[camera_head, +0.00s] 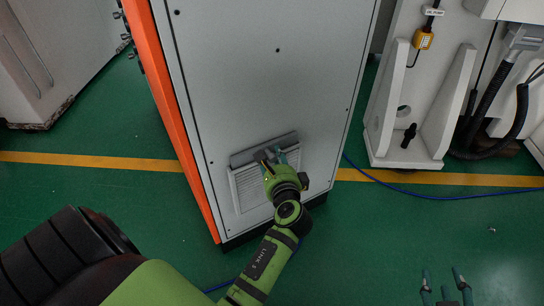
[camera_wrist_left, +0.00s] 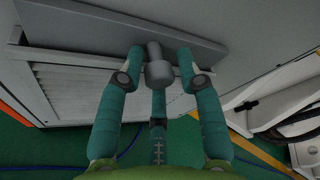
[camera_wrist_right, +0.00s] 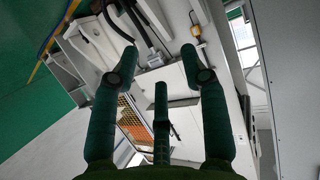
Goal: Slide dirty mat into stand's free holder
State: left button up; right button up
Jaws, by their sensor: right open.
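My left gripper (camera_head: 270,155) is at a grey flap (camera_head: 284,142) on the front of a tall grey cabinet. In the left wrist view, a grey round knob (camera_wrist_left: 159,72) on the flap (camera_wrist_left: 110,28) is between its fingers. I cannot tell whether the fingers press on it. A pale ribbed panel (camera_head: 246,188) shows below the flap and partly behind my arm; it also shows in the left wrist view (camera_wrist_left: 85,92). I cannot identify a dirty mat or a stand with holders. My right gripper (camera_head: 441,283) is open and empty at the bottom right, above the floor.
The cabinet (camera_head: 265,85) has an orange side edge and stands on a green floor with a yellow stripe (camera_head: 95,160). A white machine (camera_head: 405,120) with black hoses stands at the right. A blue cable (camera_head: 400,190) crosses the floor.

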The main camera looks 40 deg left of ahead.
dwell(0.3)
pick_arm(q)
grip_shut()
